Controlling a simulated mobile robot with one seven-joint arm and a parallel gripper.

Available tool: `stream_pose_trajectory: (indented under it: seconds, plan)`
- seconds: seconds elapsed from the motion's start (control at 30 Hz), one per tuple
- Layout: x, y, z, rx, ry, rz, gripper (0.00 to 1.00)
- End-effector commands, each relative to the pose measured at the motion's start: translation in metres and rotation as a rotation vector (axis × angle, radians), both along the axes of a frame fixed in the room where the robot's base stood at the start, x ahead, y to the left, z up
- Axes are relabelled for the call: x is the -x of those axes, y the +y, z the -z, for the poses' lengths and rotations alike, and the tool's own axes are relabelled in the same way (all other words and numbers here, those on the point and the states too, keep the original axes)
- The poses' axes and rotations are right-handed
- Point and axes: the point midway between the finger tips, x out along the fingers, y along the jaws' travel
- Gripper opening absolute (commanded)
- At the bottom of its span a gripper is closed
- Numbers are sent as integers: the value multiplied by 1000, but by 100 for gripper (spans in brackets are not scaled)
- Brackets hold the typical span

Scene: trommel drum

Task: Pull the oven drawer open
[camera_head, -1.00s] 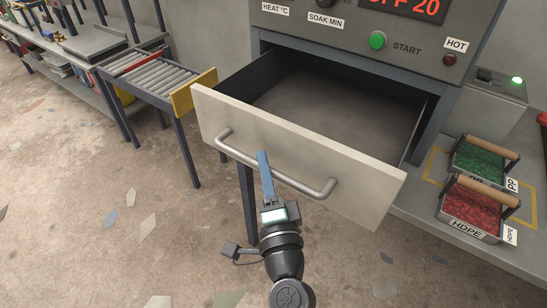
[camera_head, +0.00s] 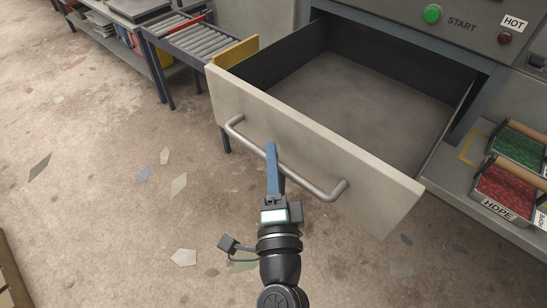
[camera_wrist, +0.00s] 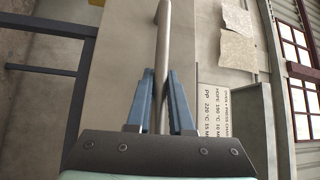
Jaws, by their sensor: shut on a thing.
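The oven drawer (camera_head: 310,145) stands pulled well out of the oven, and its dark inside looks empty. Its pale front panel carries a long grey bar handle (camera_head: 325,192). My gripper (camera_head: 272,150) is shut on the handle near its middle. In the wrist view, the blue fingers (camera_wrist: 162,85) sit on both sides of the handle bar (camera_wrist: 164,45), with the drawer front (camera_wrist: 120,60) behind it. The far fingertip is partly hidden in the head view.
The oven panel (camera_head: 470,25) has a green START button (camera_head: 432,14) and a red HOT lamp (camera_head: 504,38). Red (camera_head: 505,190) and green (camera_head: 520,147) granule trays stand on the right. A roller table (camera_head: 195,40) is at the left. The floor before the drawer is clear apart from flat scraps.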

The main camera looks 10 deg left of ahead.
Motion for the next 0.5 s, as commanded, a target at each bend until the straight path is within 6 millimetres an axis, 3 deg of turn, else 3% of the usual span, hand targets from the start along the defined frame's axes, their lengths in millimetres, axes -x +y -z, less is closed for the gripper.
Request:
stream_pose_trajectory:
  seconds: [0.03, 0.17, 0.5]
  plan:
    - [0, 0, 0, -1, 0, 1, 25]
    - [0, 0, 0, 0, 0, 1, 49]
    - [1, -1, 1, 0, 0, 0, 50]
